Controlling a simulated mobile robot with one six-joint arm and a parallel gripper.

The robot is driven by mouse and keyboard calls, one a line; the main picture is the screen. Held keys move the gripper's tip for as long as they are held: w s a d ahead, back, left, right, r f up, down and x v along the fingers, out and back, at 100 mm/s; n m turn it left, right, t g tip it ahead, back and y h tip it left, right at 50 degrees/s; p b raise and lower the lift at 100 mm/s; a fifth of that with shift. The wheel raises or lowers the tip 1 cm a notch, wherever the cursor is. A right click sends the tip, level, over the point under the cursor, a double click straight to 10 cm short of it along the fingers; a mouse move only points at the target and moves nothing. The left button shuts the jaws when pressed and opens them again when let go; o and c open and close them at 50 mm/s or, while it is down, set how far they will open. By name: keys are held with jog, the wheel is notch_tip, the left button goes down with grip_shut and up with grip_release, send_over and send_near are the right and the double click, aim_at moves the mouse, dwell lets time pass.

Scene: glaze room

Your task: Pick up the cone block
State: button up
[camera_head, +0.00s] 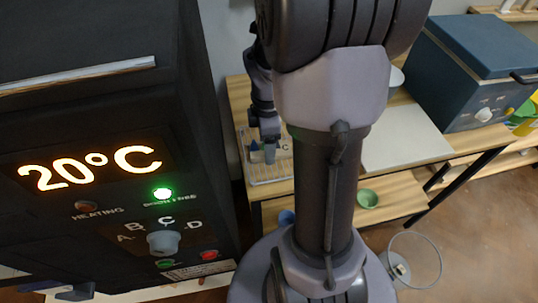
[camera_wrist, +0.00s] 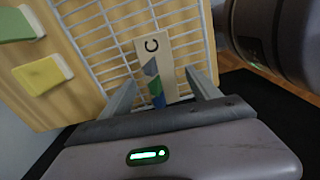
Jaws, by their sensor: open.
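The cone block is a pale upright piece marked with a black C (camera_wrist: 153,46) in the wrist view. Grey, green and blue cone shapes show along its near part. It is at a white wire rack (camera_wrist: 95,45). My gripper (camera_wrist: 160,80) is open, with one finger on each side of the block's near part. I cannot tell whether either finger touches it. In the head view my gripper (camera_head: 268,150) hangs over the rack at the wooden table's left end; the block there is small and mostly hidden.
A green tile (camera_wrist: 18,25) and a yellow tile (camera_wrist: 42,73) are left of the rack. A dark kiln (camera_head: 110,120) reading 20°C stands close on the left. A blue box-shaped unit (camera_head: 465,70) stands at right. A green bowl (camera_head: 368,199) sits on the lower shelf.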

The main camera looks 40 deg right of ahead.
notch_tip(320, 180, down, 2)
jog(key=shift+r, duration=0.2)
jog(key=c, duration=1.5)
